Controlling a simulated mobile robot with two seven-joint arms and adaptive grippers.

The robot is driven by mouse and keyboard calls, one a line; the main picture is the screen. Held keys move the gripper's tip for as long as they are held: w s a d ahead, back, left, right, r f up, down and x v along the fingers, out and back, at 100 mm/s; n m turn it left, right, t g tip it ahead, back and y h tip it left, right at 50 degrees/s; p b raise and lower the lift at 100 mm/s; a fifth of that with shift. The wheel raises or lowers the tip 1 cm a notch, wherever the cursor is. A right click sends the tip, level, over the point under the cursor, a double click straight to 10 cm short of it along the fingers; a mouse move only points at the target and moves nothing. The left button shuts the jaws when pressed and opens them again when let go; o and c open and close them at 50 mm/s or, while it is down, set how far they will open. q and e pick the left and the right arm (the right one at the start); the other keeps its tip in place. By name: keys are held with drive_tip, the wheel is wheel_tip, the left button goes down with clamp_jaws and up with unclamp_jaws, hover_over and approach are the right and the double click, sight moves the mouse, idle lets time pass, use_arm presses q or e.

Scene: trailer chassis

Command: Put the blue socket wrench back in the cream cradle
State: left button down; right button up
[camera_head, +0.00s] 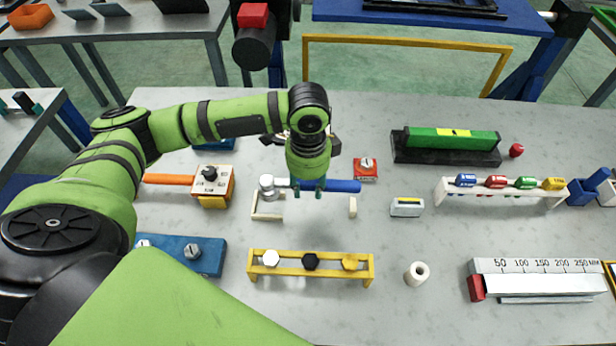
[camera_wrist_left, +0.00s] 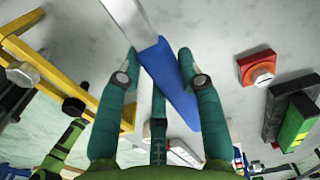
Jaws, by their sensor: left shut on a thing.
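The blue socket wrench has a blue handle (camera_head: 342,186) to the right and a silver socket head (camera_head: 267,187) to the left. My left gripper (camera_head: 308,192) points down and is shut on it near where shaft and handle meet. The cream cradle shows a left end (camera_head: 266,216) and a right post (camera_head: 353,208), just below the wrench in the head view. I cannot tell whether the wrench touches it. My right gripper is not in view.
A yellow rack (camera_head: 310,271) with three knobs stands in front of the cradle. A red block (camera_head: 366,169) lies behind it, and a white box (camera_head: 407,207) stands to the right. An orange-handled tool (camera_head: 168,179) lies left. Clear table surrounds the white cylinder (camera_head: 417,273).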

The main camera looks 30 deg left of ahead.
use_arm(q)
drive_tip(key=shift+f+b, duration=0.85)
drive_tip(key=shift+f, duration=2.05)
drive_tip(key=shift+p, duration=1.1)
drive_tip(key=c, duration=0.7)
unclamp_jaws()
drive_tip(key=shift+c, duration=0.2)
drive_tip(key=o, duration=0.5)
drive_tip(key=shift+r, duration=0.1)
